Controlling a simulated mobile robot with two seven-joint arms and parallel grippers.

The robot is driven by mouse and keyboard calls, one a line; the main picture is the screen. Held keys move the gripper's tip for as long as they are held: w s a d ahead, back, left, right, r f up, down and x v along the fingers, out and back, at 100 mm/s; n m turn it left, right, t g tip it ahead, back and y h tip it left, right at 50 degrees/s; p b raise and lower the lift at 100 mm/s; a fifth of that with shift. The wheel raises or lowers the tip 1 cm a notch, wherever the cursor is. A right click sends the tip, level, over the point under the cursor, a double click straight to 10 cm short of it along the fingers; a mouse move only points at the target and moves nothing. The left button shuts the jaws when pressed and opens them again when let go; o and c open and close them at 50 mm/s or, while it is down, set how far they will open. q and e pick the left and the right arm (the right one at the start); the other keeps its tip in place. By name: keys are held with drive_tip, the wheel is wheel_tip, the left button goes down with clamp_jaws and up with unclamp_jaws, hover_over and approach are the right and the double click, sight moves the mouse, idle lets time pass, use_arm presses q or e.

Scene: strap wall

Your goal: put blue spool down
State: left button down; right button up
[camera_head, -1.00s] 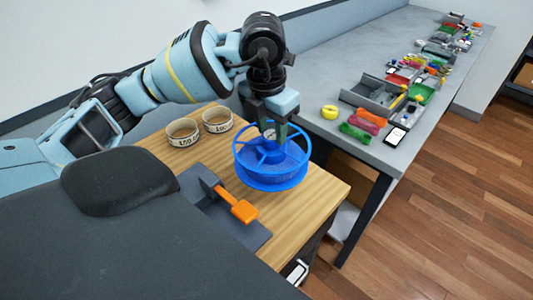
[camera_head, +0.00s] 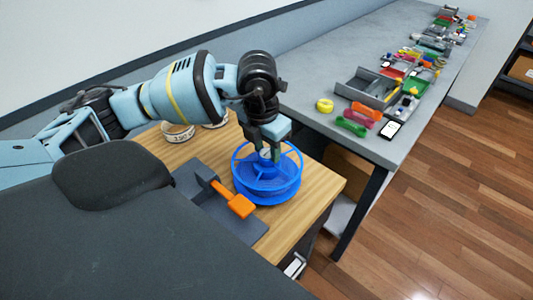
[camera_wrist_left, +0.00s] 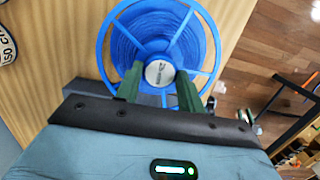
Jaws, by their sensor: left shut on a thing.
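The blue spool (camera_head: 268,188) is at the right part of the wooden table top (camera_head: 318,190) in the head view, its open spoked side up. My left gripper (camera_head: 270,155) points down into the spool from above and is shut on it near the hub. In the left wrist view the spool (camera_wrist_left: 150,42) shows its spokes and round silver hub, with the two green fingers (camera_wrist_left: 160,92) at the hub. Whether the spool's underside touches the wood cannot be told. My right gripper is not in view.
A grey fixture with an orange handle (camera_head: 240,205) stands just left of the spool. Two labelled rings (camera_head: 178,132) lie behind, partly hidden by my arm.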

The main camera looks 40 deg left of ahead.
use_arm(q)
drive_tip(key=shift+f, duration=1.2)
drive_tip(key=shift+f, duration=0.2)
drive_tip(key=c, duration=0.9)
unclamp_jaws()
drive_tip(key=shift+r, duration=0.15)
drive_tip(key=r, duration=0.4)
drive_tip(key=s+r, duration=0.1)
drive_tip(key=r, duration=0.7)
drive_tip(key=shift+s+p, duration=0.2)
drive_tip(key=shift+p, duration=0.1)
